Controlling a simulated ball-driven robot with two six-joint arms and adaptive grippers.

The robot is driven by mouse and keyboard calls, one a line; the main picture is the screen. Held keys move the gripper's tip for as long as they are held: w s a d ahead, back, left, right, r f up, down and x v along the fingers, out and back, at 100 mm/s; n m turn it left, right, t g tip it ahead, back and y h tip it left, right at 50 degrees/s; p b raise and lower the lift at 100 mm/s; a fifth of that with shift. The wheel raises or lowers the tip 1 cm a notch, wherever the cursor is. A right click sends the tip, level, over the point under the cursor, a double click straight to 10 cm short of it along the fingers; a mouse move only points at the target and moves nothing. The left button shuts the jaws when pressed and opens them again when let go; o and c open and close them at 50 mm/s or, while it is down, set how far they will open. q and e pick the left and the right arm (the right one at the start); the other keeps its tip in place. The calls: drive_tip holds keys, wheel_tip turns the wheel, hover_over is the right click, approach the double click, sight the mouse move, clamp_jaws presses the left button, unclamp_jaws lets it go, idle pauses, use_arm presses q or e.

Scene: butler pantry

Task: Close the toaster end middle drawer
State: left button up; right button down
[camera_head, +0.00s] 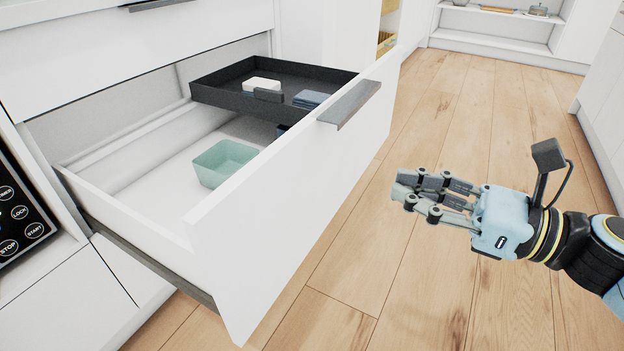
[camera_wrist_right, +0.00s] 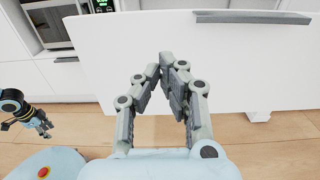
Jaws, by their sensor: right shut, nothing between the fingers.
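The white drawer (camera_head: 290,215) stands pulled well out of the cabinet in the head view, with a grey bar handle (camera_head: 350,103) on its front's top edge. Its front (camera_wrist_right: 120,45) and handle (camera_wrist_right: 252,18) also show in the right wrist view. My right gripper (camera_head: 402,186) is shut and empty, in front of the drawer front and apart from it; its fingertips (camera_wrist_right: 165,66) point toward the panel in the wrist view. My left gripper (camera_wrist_right: 45,128) shows small at the left of the wrist view, its fingers too small to judge.
Inside the drawer are a green bin (camera_head: 222,162) and a dark raised tray (camera_head: 215,90) holding a white block (camera_head: 262,84) and blue folded items (camera_head: 310,98). A black control panel (camera_head: 18,215) is at left. The wooden floor (camera_head: 450,110) is clear beyond the drawer.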

sight(297, 155)
drive_tip(key=b+x, duration=0.1)
drive_tip(key=x, duration=1.2)
drive_tip(key=shift+d, duration=0.1)
use_arm(q)
drive_tip(key=shift+w+d+r, duration=0.3)
drive_tip(key=shift+w+r, duration=0.55)
drive_tip(key=shift+w+d+r, duration=0.25)
drive_tip(key=shift+w+r, duration=0.55)
drive_tip(key=shift+w, duration=0.05)
use_arm(e)
drive_tip(key=shift+w+a, duration=0.3)
drive_tip(key=shift+a, duration=0.05)
